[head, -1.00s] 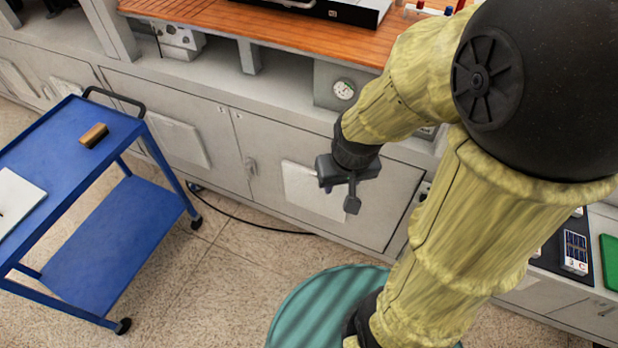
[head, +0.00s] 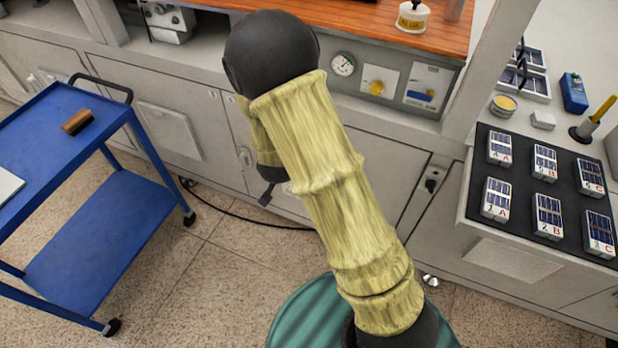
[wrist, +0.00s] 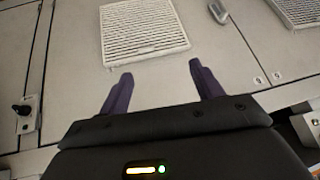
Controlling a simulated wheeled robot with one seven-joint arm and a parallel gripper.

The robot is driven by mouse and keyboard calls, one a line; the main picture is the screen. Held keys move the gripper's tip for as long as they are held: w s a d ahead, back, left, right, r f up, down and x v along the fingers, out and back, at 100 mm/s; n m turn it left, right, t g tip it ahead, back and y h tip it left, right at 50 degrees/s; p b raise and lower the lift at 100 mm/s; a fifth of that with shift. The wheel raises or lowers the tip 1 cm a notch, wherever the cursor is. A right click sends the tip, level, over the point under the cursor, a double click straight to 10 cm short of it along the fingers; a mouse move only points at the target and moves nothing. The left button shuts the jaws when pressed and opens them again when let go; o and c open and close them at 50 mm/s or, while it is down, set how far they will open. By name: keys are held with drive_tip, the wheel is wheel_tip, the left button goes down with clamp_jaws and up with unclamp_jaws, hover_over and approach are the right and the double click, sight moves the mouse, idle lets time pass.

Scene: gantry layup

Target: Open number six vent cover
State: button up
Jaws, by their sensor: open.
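A white slatted vent cover (wrist: 145,30) is on a grey cabinet door in the wrist view, just beyond my fingertips. Its door bears a small number label (wrist: 259,81) that looks like an upside-down 6. My gripper (wrist: 161,72) is open and empty, its two dark fingers apart and pointing toward the cover's near edge. I see no contact. In the head view my arm hides most of this door and its cover; only a dark part of my gripper (head: 266,195) shows below the arm.
A second vent cover (wrist: 297,10) is on the adjoining door, near a label like 5. It also shows in the head view (head: 170,132). A blue cart (head: 95,235) stands at left. A black latch (wrist: 23,106) is at the wrist view's left. A cable lies on the floor.

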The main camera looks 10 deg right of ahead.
wheel_tip(320, 180, down, 19)
drive_tip(key=s+a+m+t+h+b, duration=0.1)
drive_tip(key=t+h+b, duration=0.6)
drive_tip(key=h+b, duration=0.1)
drive_tip(key=shift+a+m+t+h+b, duration=0.2)
drive_tip(key=shift+m+t+h+b, duration=0.15)
drive_tip(key=shift+b, duration=0.25)
drive_tip(key=shift+s+r, duration=0.1)
drive_tip(key=x, duration=1.7)
drive_tip(key=shift+d, duration=0.15)
drive_tip(key=c, duration=1.4)
